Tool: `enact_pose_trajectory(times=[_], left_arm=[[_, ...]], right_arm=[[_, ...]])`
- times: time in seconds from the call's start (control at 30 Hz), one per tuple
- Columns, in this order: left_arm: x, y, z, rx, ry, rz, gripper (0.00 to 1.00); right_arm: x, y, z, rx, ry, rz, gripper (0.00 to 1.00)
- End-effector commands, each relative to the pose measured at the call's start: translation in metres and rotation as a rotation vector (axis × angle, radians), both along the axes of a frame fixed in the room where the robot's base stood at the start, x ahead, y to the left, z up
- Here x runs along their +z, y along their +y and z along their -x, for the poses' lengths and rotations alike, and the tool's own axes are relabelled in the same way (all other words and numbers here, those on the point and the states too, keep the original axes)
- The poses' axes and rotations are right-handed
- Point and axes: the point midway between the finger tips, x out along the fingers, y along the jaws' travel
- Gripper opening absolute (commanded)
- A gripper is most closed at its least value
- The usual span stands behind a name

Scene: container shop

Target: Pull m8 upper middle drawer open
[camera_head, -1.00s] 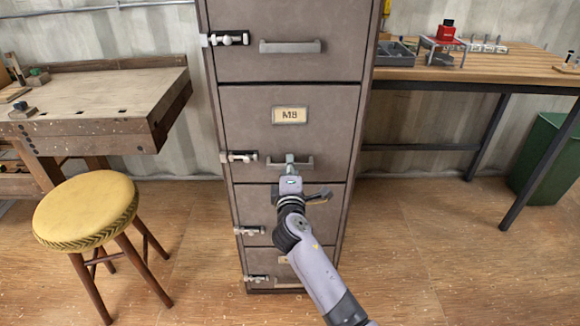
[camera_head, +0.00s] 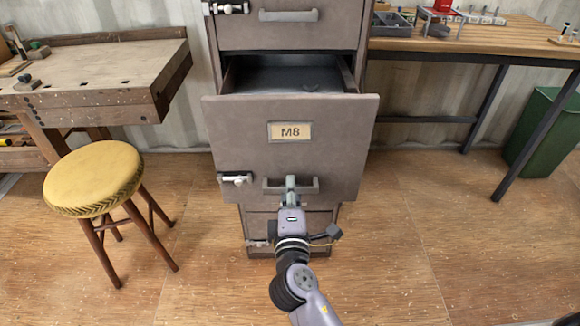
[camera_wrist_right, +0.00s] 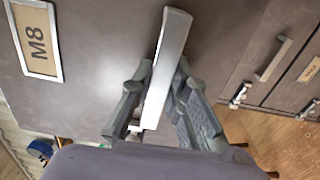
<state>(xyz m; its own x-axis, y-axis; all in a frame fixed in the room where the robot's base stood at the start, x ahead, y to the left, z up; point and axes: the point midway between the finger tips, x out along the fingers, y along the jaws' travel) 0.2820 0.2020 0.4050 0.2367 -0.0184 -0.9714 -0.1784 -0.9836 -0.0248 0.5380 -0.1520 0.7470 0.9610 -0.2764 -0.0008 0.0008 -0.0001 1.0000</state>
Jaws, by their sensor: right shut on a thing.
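The M8 drawer (camera_head: 340,150) of the grey-brown cabinet stands pulled out toward me, and its inside (camera_head: 285,78) shows dark behind the front's top edge. Its label (camera_head: 290,132) reads M8; the label also shows at the upper left of the right wrist view (camera_wrist_right: 36,38). The bar handle (camera_head: 307,187) is low on the drawer front. My right gripper (camera_head: 291,187) is at the handle, with its fingers closed around the bar, as the right wrist view shows, where the handle (camera_wrist_right: 166,60) runs between both fingers. My left gripper is not in view.
A yellow-topped stool (camera_head: 95,178) stands left of the cabinet, by a wooden workbench (camera_head: 90,85). A table (camera_head: 480,38) with a tray and small parts is at the right, with a green bin (camera_head: 545,140) beyond its leg. The wooden floor (camera_head: 430,240) at the right front is clear.

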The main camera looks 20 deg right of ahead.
Motion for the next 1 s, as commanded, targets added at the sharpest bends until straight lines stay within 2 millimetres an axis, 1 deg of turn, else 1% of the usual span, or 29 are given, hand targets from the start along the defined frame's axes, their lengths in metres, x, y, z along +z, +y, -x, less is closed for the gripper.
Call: enact_pose_trajectory(times=[0.03, 0.17, 0.2, 0.4, 0.5, 0.6, 0.8, 1.0], left_arm=[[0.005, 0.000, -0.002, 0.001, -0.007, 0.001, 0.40], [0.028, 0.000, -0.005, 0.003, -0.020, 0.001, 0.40], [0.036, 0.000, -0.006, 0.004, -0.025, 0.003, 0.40], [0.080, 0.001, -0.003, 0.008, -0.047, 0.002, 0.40], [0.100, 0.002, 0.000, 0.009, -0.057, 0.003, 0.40], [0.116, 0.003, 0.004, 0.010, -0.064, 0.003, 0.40], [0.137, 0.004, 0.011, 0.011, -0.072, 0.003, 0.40], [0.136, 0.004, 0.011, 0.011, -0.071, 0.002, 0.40]], right_arm=[[-0.005, 0.004, 0.015, -0.001, 0.007, -0.003, 0.00], [-0.006, 0.014, 0.049, 0.000, 0.005, -0.004, 0.00], [-0.006, 0.017, 0.059, 0.000, 0.006, -0.004, 0.00], [-0.005, 0.028, 0.100, 0.000, 0.005, -0.002, 0.00], [-0.005, 0.033, 0.115, 0.000, 0.004, -0.003, 0.00], [-0.004, 0.037, 0.128, 0.000, 0.004, -0.002, 0.00], [-0.003, 0.041, 0.143, 0.000, 0.003, -0.001, 0.00], [-0.001, 0.042, 0.147, 0.000, 0.001, -0.001, 0.00]])
